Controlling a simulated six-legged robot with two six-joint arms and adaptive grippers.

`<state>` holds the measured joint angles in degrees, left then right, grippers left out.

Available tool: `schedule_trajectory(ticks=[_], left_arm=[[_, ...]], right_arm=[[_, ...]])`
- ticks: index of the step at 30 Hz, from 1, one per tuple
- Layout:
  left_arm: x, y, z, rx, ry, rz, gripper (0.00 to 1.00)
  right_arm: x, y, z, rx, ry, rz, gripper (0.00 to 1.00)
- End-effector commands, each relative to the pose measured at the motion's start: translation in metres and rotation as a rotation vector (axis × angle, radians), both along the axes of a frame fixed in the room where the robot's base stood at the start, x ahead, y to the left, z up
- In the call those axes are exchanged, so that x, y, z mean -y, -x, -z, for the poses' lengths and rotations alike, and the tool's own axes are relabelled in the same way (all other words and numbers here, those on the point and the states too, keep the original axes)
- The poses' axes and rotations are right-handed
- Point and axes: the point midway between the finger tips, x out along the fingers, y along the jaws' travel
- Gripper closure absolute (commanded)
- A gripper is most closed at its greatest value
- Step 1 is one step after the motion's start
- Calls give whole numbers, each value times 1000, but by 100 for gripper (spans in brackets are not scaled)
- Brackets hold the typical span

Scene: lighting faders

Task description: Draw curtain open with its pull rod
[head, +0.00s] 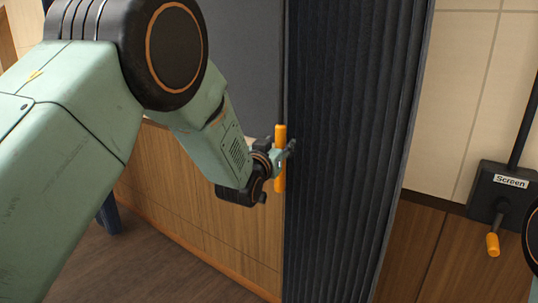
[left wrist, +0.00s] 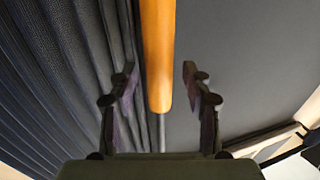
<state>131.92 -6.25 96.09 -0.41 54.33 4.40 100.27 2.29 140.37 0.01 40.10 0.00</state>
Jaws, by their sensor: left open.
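The dark pleated curtain (head: 348,150) hangs in tall folds in the middle of the head view and fills the left of the left wrist view (left wrist: 65,70). Its pull rod hangs upright at the curtain's left edge, with an orange handle (head: 280,184). My left gripper (head: 285,154) is at the handle's middle, partly covering it. In the left wrist view the handle (left wrist: 157,50) lies between the two open fingers, with a gap on each side. A thin grey rod (left wrist: 161,132) shows beyond the handle. My right gripper is not in view.
A grey panel (head: 245,70) stands above wood panelling (head: 220,215) left of the curtain. At right, a dark box labelled "Screen" (head: 503,185) with an orange-handled crank (head: 493,244) is on the wall. Wood floor (head: 130,265) shows at lower left.

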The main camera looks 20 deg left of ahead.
Motion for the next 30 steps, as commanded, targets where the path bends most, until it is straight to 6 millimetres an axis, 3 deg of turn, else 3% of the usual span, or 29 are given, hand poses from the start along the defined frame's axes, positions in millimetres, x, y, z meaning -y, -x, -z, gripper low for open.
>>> schedule_trajectory(ticks=[18, 30], left_arm=[[-8, 91, -1, 0, 0, 0, 51], [-9, 104, -1, 2, 0, 0, 51]], right_arm=[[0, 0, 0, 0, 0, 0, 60], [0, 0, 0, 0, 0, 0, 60]])
